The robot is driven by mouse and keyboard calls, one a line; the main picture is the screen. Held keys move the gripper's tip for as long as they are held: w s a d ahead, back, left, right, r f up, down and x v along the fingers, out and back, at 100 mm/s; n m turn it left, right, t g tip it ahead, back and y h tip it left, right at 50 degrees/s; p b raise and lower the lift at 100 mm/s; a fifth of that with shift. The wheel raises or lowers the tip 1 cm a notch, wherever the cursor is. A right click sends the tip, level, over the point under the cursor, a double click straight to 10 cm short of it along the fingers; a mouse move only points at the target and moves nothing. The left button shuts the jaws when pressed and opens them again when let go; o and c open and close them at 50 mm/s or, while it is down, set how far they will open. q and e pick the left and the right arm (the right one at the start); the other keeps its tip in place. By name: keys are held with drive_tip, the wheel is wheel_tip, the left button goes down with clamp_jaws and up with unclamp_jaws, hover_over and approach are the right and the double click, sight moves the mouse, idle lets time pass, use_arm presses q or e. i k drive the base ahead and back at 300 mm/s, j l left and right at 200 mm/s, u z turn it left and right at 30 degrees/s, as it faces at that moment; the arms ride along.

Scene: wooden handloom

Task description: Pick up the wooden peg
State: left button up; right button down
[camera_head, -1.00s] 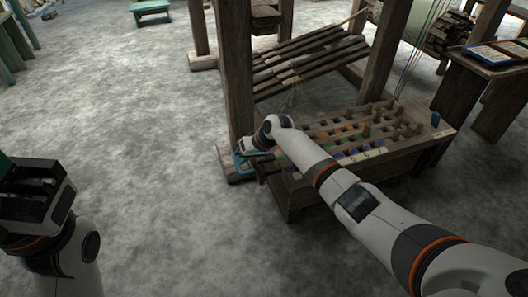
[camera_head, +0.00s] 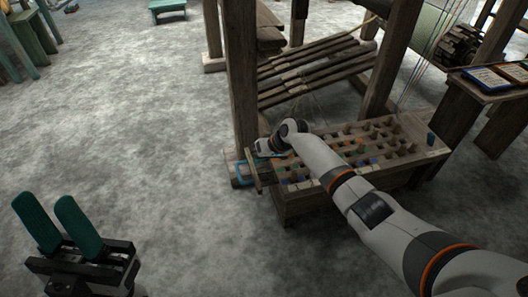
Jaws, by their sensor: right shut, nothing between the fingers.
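I cannot tell which peg is the one named. My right arm reaches across the bench's front to its left end. My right gripper (camera_head: 264,152) is there, beside the loom's front post, shut with no peg seen in it; its fingertips are small and partly hidden. My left gripper (camera_head: 52,218) is at the lower left, far from the bench, with its two green fingers apart and empty.
A thick loom post (camera_head: 242,90) rises close to my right gripper. A blue loop-like thing (camera_head: 241,172) is at the post's foot. Slanted wooden bars (camera_head: 315,75) lie behind the bench. A side table (camera_head: 495,80) stands at the right.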

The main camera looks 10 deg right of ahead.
sight(388, 154)
drive_tip(key=z, duration=1.15)
